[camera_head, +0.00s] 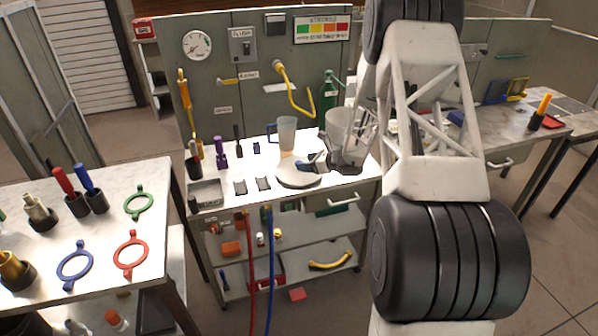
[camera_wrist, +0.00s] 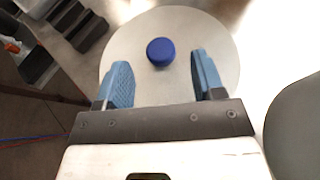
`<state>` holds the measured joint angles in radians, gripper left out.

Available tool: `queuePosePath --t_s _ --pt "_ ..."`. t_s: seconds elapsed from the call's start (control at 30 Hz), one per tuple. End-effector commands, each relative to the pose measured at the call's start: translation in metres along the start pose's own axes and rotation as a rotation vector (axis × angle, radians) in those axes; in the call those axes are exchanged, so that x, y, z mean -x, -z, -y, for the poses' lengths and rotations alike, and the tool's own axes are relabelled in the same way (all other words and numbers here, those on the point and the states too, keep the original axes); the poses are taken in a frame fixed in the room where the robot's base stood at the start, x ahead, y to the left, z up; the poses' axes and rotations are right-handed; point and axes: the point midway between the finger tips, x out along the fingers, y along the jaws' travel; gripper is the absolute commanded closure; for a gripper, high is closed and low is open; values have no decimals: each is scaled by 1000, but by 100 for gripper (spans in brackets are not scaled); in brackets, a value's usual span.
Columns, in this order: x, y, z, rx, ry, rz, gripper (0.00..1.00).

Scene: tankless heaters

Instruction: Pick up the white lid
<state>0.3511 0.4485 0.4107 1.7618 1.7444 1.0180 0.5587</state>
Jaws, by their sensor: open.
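The white lid (camera_wrist: 218,42) is a flat round disc with a blue knob (camera_wrist: 160,51) at its middle. In the head view the lid (camera_head: 297,181) lies on the workbench near its front edge. My gripper (camera_wrist: 160,70) is open, its two blue fingers apart over the lid, with the knob showing between and slightly beyond the fingertips. I cannot tell the height of the fingers above the lid. In the head view my gripper (camera_head: 312,163) is at the lid, partly hidden by my arm.
A clear pitcher (camera_head: 287,133) stands behind the lid, and a larger clear container (camera_head: 339,127) stands behind my gripper. Small dark blocks (camera_head: 263,183) and a grey tray (camera_head: 206,193) lie to the left. A side table (camera_head: 100,215) holds coloured rings.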

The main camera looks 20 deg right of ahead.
Motion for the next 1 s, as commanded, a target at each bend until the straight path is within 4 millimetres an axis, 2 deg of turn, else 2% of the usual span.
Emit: queuePosePath --t_s 0.47,1.0 --pt "-45 2 -1 0 -2 -1 38" --pt "-47 1 0 0 -1 0 38"
